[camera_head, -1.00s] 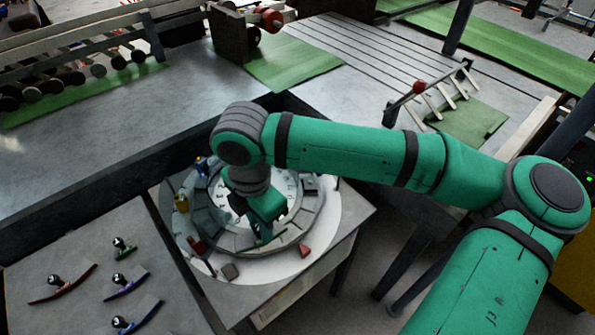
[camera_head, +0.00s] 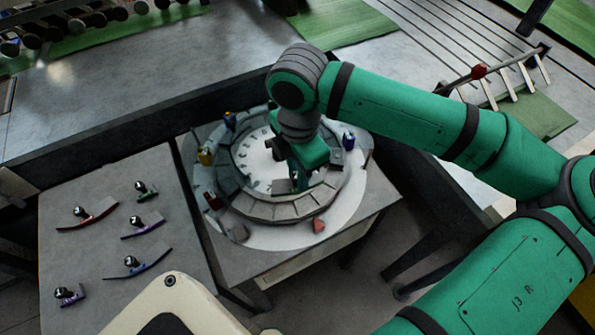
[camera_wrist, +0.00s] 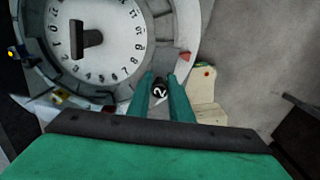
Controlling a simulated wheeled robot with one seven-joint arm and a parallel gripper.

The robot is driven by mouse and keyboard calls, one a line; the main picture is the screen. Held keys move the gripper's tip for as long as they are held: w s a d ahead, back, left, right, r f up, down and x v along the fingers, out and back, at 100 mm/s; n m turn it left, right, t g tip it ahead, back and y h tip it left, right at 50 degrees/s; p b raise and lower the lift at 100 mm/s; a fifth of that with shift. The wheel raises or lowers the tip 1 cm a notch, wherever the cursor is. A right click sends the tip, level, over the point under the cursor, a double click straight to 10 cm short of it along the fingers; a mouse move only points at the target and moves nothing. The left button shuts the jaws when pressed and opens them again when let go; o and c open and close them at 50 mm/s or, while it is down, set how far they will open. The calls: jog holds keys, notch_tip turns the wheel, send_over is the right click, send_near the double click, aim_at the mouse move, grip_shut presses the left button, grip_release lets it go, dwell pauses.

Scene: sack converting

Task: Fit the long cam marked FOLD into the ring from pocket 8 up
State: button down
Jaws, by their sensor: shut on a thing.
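My gripper (camera_head: 298,182) hangs over the right front part of the ring (camera_head: 272,212), beside the numbered white dial (camera_head: 255,165). In the wrist view my gripper (camera_wrist: 161,82) is shut on a black knob marked 2 (camera_wrist: 158,88). The body under that knob is mostly hidden, so I cannot tell its length or whether it touches the ring. The dial (camera_wrist: 115,38) and the ring (camera_wrist: 168,25) fill the upper left there. A red cam (camera_head: 88,215), a purple cam (camera_head: 143,226) and a blue cam (camera_head: 138,264) lie on the left table. No FOLD marking is legible.
A short green cam (camera_head: 146,190) and a small purple cam (camera_head: 70,294) also lie on the left table (camera_head: 80,180). Yellow (camera_head: 205,156), blue (camera_head: 348,140) and red (camera_head: 319,226) pieces stand around the ring. A dark raised edge (camera_head: 150,122) runs behind.

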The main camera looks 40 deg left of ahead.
jog(key=shift+s+f, duration=0.1)
jog(key=shift+f, duration=4.75)
jog(key=shift+f, duration=0.5)
jog(key=c, duration=1.5)
grip_release()
notch_tip(320, 180, up, 18)
jog(key=shift+f, duration=0.1)
